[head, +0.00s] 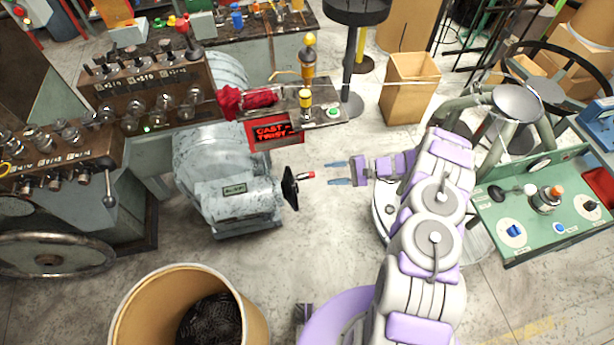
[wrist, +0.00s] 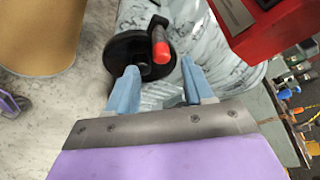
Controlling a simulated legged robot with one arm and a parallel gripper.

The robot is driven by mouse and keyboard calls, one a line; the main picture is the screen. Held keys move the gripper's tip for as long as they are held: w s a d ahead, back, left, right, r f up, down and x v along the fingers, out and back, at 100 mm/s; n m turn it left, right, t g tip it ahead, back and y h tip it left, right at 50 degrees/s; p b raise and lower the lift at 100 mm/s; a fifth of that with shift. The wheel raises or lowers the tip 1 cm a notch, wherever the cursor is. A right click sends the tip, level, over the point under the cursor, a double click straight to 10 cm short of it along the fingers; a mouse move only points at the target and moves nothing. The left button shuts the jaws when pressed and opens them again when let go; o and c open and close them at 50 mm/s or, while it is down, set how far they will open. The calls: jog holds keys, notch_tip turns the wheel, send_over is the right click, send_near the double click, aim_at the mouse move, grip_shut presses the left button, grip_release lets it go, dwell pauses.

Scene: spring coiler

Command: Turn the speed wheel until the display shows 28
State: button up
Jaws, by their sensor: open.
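The speed wheel (head: 290,188) is a small black disc on the side of a grey motor housing, with a red-tipped crank handle (head: 308,175) pointing toward my gripper. In the wrist view the black wheel (wrist: 128,60) and its red handle (wrist: 161,50) lie just ahead of my fingers. My gripper (head: 337,173) is open and empty, a short gap to the right of the handle in the head view. Its blue fingers (wrist: 158,82) frame the handle from either side in the wrist view. A red-framed display (head: 272,131) shows red letters like "CAST" and "TWIST"; I read no number.
The grey motor (head: 222,180) stands on the floor beside control panels (head: 150,90) with many knobs. A round bin (head: 190,300) stands at the front left. A green control panel (head: 545,215) is at the right. The floor between gripper and wheel is clear.

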aim_at(305, 176)
jog(key=b+x, duration=0.1)
jog(key=x, duration=0.9)
jog(key=shift+a, duration=0.1)
jog(key=shift+a, duration=0.15)
jog(key=c, duration=0.4)
grip_shut()
